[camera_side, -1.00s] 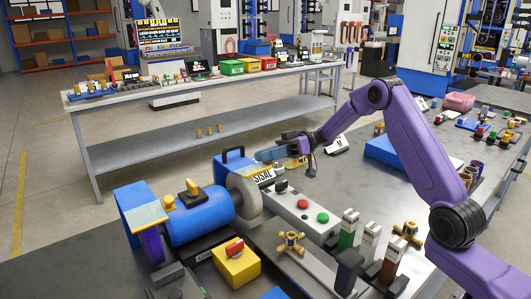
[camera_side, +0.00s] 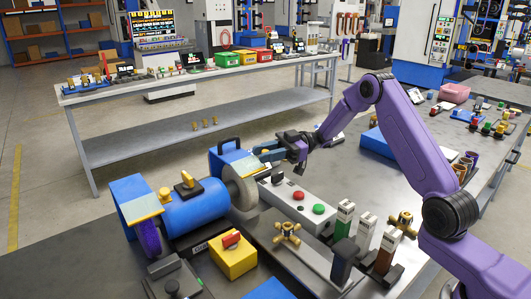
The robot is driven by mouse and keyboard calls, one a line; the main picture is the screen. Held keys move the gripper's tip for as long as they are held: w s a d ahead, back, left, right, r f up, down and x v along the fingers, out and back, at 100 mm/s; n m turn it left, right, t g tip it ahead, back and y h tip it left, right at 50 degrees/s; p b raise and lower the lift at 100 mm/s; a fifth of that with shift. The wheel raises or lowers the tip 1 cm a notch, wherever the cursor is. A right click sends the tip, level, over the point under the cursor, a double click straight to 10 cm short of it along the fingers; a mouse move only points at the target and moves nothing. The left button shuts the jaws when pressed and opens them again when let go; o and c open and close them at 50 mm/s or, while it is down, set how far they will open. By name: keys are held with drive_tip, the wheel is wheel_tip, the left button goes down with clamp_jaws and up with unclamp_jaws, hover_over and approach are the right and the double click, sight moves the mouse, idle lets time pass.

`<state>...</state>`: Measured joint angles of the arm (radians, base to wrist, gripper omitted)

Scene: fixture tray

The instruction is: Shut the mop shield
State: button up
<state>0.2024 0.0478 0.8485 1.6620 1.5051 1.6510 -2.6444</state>
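A blue double-ended machine (camera_side: 200,212) stands on the near bench. At its right end is a pale grey wheel (camera_side: 240,187), beneath a blue guard with a black handle and a yellowish shield panel (camera_side: 243,165). At its left end a purple wheel (camera_side: 149,237) sits under another blue guard with a similar panel (camera_side: 141,207). I cannot tell which wheel is the mop. My gripper (camera_side: 264,153) reaches in from the right, its bluish fingers close to the right-hand panel. Contact and finger gap are too small to make out.
A grey box with red and green buttons (camera_side: 297,203) lies below my gripper. A yellow switch box (camera_side: 233,256), brass valve handles (camera_side: 287,234) and upright green, white and brown bottles (camera_side: 364,238) stand in front. A blue tray (camera_side: 377,143) lies behind my forearm.

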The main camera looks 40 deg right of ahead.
drive_tip(key=shift+d, duration=0.1)
drive_tip(key=s+d, duration=0.2)
drive_tip(key=d, duration=1.5)
drive_tip(key=shift+s+f, duration=0.2)
drive_tip(key=shift+s, duration=0.1)
drive_tip(key=s+a+r+m+g+h, duration=0.1)
drive_tip(key=s+a+g+h, duration=0.3)
drive_tip(key=s+a, duration=0.4)
drive_tip(key=s+a+m+g+h, duration=0.2)
drive_tip(key=s+a+g+h, duration=0.4)
drive_tip(key=a, duration=0.5)
drive_tip(key=s+h, duration=0.1)
drive_tip(key=s, duration=0.3)
drive_tip(key=s+a+t+h, duration=0.1)
drive_tip(key=s+h, duration=0.1)
drive_tip(key=s, duration=0.2)
drive_tip(key=s+h, duration=0.1)
drive_tip(key=s, duration=0.3)
drive_tip(key=shift+s+a+f+m+t+h, duration=0.2)
drive_tip(key=shift+s+f+m+t+h, duration=0.15)
drive_tip(key=shift+m+t+h, duration=0.05)
drive_tip(key=s+d+f+t+h, duration=0.1)
drive_tip(key=s+d+t, duration=0.1)
drive_tip(key=s, duration=0.3)
drive_tip(key=s+d+f+m+t+h, duration=0.1)
drive_tip(key=s+d+t, duration=0.1)
drive_tip(key=s, duration=0.3)
drive_tip(key=shift+s+d+f+t+h, duration=0.25)
drive_tip(key=shift+s+t+h, duration=0.15)
drive_tip(key=shift+t, duration=0.4)
